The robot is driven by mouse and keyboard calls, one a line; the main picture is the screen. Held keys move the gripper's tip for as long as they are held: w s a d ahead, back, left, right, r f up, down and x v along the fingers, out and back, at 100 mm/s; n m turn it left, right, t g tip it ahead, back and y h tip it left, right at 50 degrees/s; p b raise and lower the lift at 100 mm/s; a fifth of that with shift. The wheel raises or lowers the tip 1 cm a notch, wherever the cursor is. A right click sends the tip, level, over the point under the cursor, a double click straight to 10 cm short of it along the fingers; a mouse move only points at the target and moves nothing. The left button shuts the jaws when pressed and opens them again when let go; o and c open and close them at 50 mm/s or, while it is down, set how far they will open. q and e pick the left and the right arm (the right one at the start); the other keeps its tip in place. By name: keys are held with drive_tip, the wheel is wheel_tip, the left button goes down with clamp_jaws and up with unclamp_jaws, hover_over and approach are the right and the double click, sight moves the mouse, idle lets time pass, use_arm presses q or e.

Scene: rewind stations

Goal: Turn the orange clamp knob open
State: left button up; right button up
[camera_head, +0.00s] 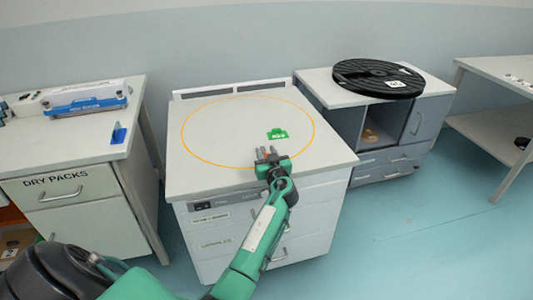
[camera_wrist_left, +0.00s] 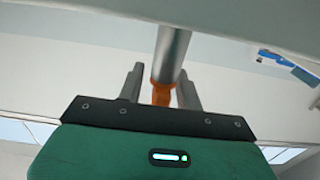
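The orange clamp knob (camera_wrist_left: 162,94) shows in the left wrist view, at the end of a grey metal cylinder (camera_wrist_left: 172,52). My left gripper (camera_wrist_left: 161,88) has one finger on each side of the knob, with a visible gap on the left side; whether the right finger touches it I cannot tell. In the head view my left gripper (camera_head: 267,153) is at the front edge of the middle white station (camera_head: 220,170), and a bit of orange shows at its fingers. The gripper hides most of the knob there. My right gripper is not in view.
A black reel (camera_head: 378,77) rests on the right cabinet (camera_head: 325,90). The DRY PACKS cabinet (camera_head: 60,205) at left carries a blue device (camera_head: 85,104).

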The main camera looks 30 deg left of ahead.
use_arm(q)
clamp_jaws()
